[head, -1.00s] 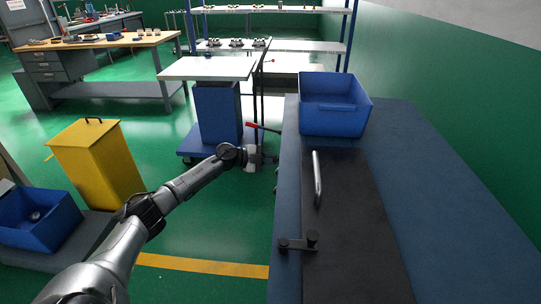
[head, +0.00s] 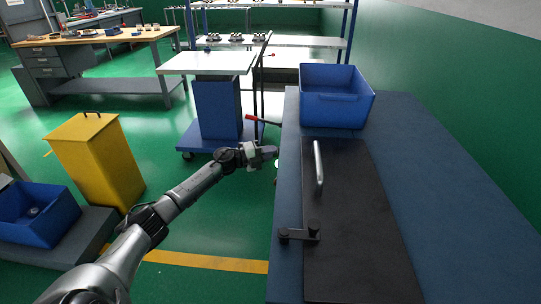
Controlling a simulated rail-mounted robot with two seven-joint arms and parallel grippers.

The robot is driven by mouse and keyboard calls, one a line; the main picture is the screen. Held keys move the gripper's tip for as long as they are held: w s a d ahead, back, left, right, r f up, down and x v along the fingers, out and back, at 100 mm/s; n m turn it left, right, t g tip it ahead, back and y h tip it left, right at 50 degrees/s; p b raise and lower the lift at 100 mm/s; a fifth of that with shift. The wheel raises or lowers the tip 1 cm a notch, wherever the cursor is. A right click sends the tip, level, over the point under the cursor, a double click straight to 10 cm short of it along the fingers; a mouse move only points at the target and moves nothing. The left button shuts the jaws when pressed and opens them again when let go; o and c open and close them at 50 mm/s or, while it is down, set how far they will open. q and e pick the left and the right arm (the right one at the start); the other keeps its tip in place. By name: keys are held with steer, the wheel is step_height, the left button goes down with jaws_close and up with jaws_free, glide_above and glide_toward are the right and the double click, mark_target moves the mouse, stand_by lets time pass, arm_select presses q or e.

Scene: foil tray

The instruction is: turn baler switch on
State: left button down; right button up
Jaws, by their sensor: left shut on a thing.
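The baler (head: 288,215) is the long blue-grey machine at the right, with a black lid that has a silver handle (head: 319,166) and a black latch (head: 300,234). My left gripper (head: 270,153) reaches in from the left and is at the baler's left side, near its top edge. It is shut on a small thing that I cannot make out. A small bright green spot (head: 277,163) shows just below the fingertips. The switch itself cannot be clearly seen; the side face is mostly hidden from above. My right gripper is not in view.
A blue bin (head: 335,110) stands on the baler's far end. A red-tipped lever (head: 254,119) sticks out just beyond my left gripper. A blue trolley with a white top (head: 206,64) stands behind. A yellow bin (head: 92,155) is at the left. The green floor between is clear.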

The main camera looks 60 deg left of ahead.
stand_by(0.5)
arm_select(q)
steer(key=c, duration=1.1)
jaws_free()
steer(key=shift+c, duration=0.2)
steer(key=p+v, duration=0.5)
steer(key=v, duration=0.8)
steer(key=shift+s+a, duration=0.15)
steer(key=shift+s, duration=0.25)
steer(key=shift+f, duration=0.1)
